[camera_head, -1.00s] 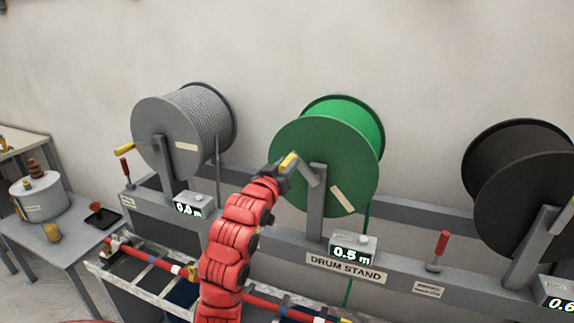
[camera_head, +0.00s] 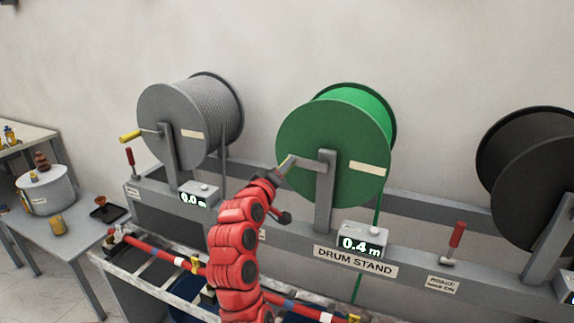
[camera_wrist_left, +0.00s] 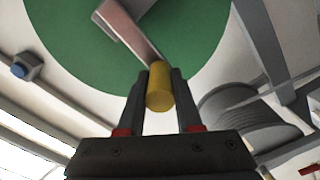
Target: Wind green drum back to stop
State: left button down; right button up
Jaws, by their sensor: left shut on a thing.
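The green drum (camera_head: 320,137) hangs on the drum stand (camera_head: 403,252) in the middle of the head view, with green cable running down from its right side. Its display box (camera_head: 361,244) reads 0.4 m. My left gripper (camera_head: 280,172) is at the crank handle (camera_head: 291,162), left of the drum's hub. In the left wrist view the two fingers of my left gripper (camera_wrist_left: 160,95) are shut on the yellow crank grip (camera_wrist_left: 160,88). The grey crank arm (camera_wrist_left: 128,28) runs from it across the green drum face (camera_wrist_left: 75,45). My right gripper is not in view.
A grey drum (camera_head: 175,125) with a 0.0 m display stands to the left, a black drum (camera_head: 545,175) to the right. Red-handled levers (camera_head: 457,236) stand on the stand's beam. A ladder-like rack (camera_head: 150,285) with a red pole lies in front. A side table (camera_head: 75,240) is far left.

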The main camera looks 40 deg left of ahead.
pick_arm(q)
notch_tip(320, 180, down, 2)
jog(key=n, duration=0.2)
jog(key=shift+f+n, duration=0.1)
jog(key=shift+n, duration=0.2)
jog(key=shift+w+d+f+n, duration=0.1)
jog(key=shift+d+f+n, duration=0.15)
jog(key=shift+f+n, duration=0.75)
jog(key=c, duration=0.6)
grip_release()
jog(key=shift+r, duration=0.1)
